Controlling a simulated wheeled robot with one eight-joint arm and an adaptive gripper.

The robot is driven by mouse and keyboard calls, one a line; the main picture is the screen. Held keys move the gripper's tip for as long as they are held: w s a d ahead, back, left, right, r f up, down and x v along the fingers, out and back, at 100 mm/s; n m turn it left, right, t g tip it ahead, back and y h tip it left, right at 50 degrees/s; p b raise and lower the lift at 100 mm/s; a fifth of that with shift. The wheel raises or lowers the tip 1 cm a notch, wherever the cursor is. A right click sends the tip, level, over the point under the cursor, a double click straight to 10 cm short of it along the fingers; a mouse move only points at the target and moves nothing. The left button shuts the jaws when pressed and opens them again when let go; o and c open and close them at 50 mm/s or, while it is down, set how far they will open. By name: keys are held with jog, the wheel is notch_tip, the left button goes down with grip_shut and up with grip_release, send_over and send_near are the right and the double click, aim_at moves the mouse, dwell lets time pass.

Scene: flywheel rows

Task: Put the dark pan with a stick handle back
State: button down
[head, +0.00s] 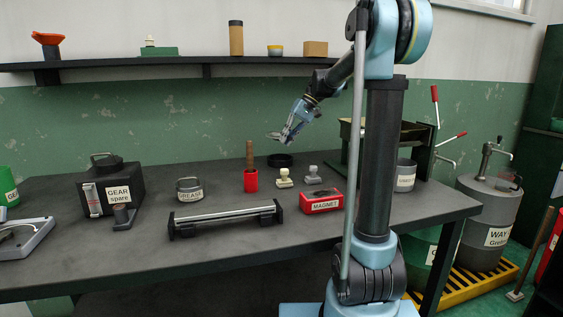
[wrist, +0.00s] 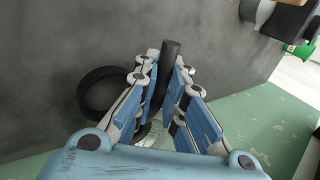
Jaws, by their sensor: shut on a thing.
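In the wrist view my gripper (wrist: 162,88) is shut on a dark stick handle (wrist: 170,58), which lies between its blue fingers. I take it to be the handle of the dark pan. The part beyond the handle is mostly hidden by the fingers, with a pale greenish patch behind them that I cannot identify. In the head view my gripper (head: 276,138) is in the air above the back of the workbench; the held pan is hard to make out there. A black round ring-like piece (head: 280,160) rests on the bench below it and also shows in the wrist view (wrist: 84,105).
On the bench (head: 140,260) are a red block with a wooden stick (head: 250,181), two small stamps (head: 284,179), a MAGNET box (head: 321,203), a GREASE tin (head: 189,190) and a barred rack (head: 226,217). A shelf (head: 130,63) runs above along the wall.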

jog(key=shift+w, duration=0.25)
jog(key=shift+w+a+f, duration=0.1)
jog(key=shift+f, duration=0.25)
notch_tip(320, 180, down, 9)
jog(key=shift+f, duration=0.15)
jog(key=c, duration=1.7)
grip_release()
jog(key=shift+o, duration=0.2)
jog(key=v, duration=1.2)
